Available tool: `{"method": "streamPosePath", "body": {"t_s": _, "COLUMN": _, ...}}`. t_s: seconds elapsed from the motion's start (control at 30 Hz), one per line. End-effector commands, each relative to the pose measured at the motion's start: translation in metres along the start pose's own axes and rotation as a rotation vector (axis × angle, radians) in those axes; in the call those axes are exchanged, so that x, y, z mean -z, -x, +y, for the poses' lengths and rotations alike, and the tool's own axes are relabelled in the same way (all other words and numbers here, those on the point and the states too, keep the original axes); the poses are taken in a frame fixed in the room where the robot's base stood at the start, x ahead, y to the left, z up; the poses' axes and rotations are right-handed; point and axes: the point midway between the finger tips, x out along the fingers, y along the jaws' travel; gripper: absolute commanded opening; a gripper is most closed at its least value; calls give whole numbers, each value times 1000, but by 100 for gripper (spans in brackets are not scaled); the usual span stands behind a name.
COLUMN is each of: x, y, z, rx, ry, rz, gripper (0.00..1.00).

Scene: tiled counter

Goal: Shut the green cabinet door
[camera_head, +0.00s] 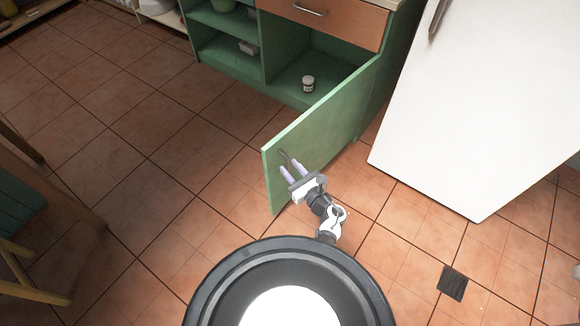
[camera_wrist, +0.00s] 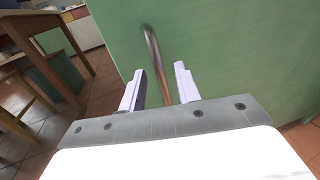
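The green cabinet door (camera_head: 325,122) stands swung open, reaching out from the cabinet toward me. Its outer face fills much of the wrist view (camera_wrist: 245,60). A metal bar handle (camera_wrist: 153,60) is on that face near the door's free edge. My gripper (camera_head: 291,170) is at the free end of the door, with its fingers toward the handle. In the wrist view my gripper (camera_wrist: 163,85) is open. The lower part of the handle shows between the two fingers, and I cannot tell whether either finger touches it.
The open green cabinet (camera_head: 232,45) has shelves, with a small jar (camera_head: 308,83) on its bottom. An orange drawer front (camera_head: 330,18) is above. A white fridge (camera_head: 485,95) stands to the right. A wooden table (camera_wrist: 40,35) is at the left. Tiled floor left of the door is clear.

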Motion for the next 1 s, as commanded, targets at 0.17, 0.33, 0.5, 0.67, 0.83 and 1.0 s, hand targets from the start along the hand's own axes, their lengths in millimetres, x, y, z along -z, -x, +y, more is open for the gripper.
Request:
{"method": "streamPosePath", "body": {"t_s": 0.17, "x": 0, "y": -10, "z": 0, "rx": 0, "ry": 0, "rz": 1, "gripper": 33}}
{"method": "streamPosePath", "body": {"t_s": 0.33, "x": 0, "y": -11, "z": 0, "rx": 0, "ry": 0, "rz": 1, "gripper": 33}}
{"method": "streamPosePath", "body": {"t_s": 0.5, "x": 0, "y": -11, "z": 0, "rx": 0, "ry": 0, "rz": 1, "gripper": 22}}
{"method": "streamPosePath", "body": {"t_s": 0.67, "x": 0, "y": -11, "z": 0, "rx": 0, "ry": 0, "rz": 1, "gripper": 1}}
{"method": "streamPosePath", "body": {"t_s": 0.83, "x": 0, "y": -11, "z": 0, "rx": 0, "ry": 0, "rz": 1, "gripper": 0}}
{"method": "streamPosePath", "body": {"t_s": 1.0, "x": 1, "y": -12, "z": 1, "rx": 1, "ry": 0, "rz": 1, "gripper": 0}}
